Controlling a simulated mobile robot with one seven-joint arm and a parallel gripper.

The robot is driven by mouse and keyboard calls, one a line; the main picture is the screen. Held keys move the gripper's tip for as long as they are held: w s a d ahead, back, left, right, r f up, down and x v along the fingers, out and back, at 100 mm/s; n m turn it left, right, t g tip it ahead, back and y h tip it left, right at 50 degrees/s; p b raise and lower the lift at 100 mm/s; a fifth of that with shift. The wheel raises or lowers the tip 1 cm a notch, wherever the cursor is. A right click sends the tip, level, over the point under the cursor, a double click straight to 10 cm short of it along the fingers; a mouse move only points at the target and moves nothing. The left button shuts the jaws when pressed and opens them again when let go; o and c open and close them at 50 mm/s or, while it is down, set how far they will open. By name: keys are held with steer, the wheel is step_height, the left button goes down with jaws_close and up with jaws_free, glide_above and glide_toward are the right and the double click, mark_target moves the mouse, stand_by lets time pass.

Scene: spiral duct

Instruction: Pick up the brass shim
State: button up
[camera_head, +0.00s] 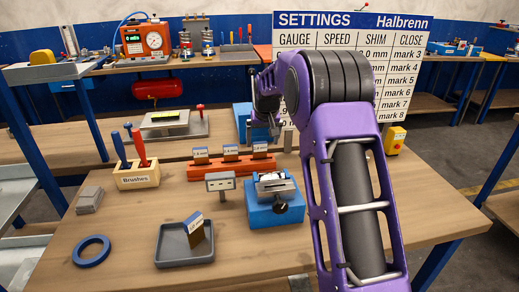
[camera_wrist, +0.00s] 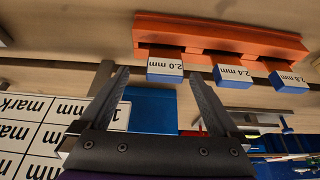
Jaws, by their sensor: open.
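A brass-brown shim (camera_head: 196,236) with a blue-and-white tab leans in a grey tray (camera_head: 172,262) at the front of the bench. An orange rack (camera_head: 203,172) behind it holds three blocks with blue-and-white tabs; it also shows in the wrist view (camera_wrist: 220,36). Their labels read 2.0 mm (camera_wrist: 165,66), 2.4 mm (camera_wrist: 233,73) and apparently 2.8 mm (camera_wrist: 289,80). Their bodies are mostly hidden. My gripper (camera_wrist: 160,74) is open and empty, with the 2.0 mm tab beyond the gap between its fingers. In the head view my arm partly hides it.
A Brushes holder (camera_head: 138,177), a grey block (camera_head: 89,198) and a blue ring (camera_head: 92,250) are at left. A settings board (camera_head: 340,20) stands behind my arm.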

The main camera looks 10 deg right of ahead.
steer(key=x, duration=0.4)
steer(key=shift+s+a+f, duration=0.1)
steer(key=shift+a+f, duration=0.2)
steer(key=shift+f, duration=0.05)
steer(key=c, duration=1.5)
step_height(320, 180, up, 9)
steer(key=shift+r, duration=0.1)
steer(key=s+r+b, duration=0.2)
steer(key=s, duration=0.9)
steer(key=s+r+b, duration=0.3)
steer(key=s, duration=0.8)
steer(key=shift+r, duration=0.3)
steer(key=shift+d, duration=0.1)
